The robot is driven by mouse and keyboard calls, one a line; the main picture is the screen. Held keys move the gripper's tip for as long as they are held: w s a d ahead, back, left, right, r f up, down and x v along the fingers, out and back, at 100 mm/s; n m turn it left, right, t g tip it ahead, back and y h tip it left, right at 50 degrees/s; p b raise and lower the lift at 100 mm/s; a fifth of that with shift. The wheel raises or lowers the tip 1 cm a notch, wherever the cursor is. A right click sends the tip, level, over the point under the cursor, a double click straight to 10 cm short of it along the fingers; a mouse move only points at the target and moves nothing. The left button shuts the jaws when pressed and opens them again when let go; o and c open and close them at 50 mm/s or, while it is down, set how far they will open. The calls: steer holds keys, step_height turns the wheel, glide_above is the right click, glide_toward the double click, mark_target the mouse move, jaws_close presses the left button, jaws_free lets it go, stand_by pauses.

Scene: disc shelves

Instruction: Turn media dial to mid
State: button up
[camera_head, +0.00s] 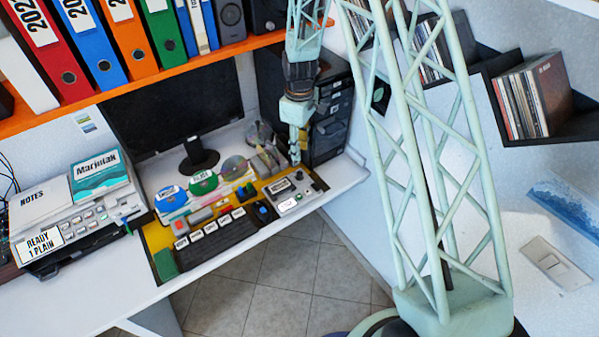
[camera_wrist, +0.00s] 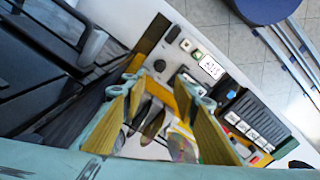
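A light grey control panel (camera_head: 288,197) sits at the right end of the desk, with a white label, small buttons and a dark round knob. In the wrist view the panel (camera_wrist: 189,57) shows the dark knob (camera_wrist: 159,66) near my fingertips; this looks like the media dial, but its printed marks are too small to read. My gripper (camera_head: 295,153) hangs above the panel's back edge. In the wrist view my gripper (camera_wrist: 166,78) has its two yellow-padded fingers spread apart with nothing held. The knob lies just beyond the fingertips; I cannot tell whether they touch it.
A dark computer tower (camera_head: 330,117) stands close behind and right of my gripper. A keyboard (camera_head: 215,240), discs (camera_head: 203,182) and a monitor (camera_head: 175,105) are to the left. A printer (camera_head: 75,225) stands further left. An orange shelf (camera_head: 160,73) with binders runs above.

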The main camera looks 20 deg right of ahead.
mark_target(300, 173)
steer(key=shift+f+p, duration=0.3)
steer(key=shift+f, duration=6.25)
steer(key=c, duration=0.9)
steer(key=shift+o, duration=0.2)
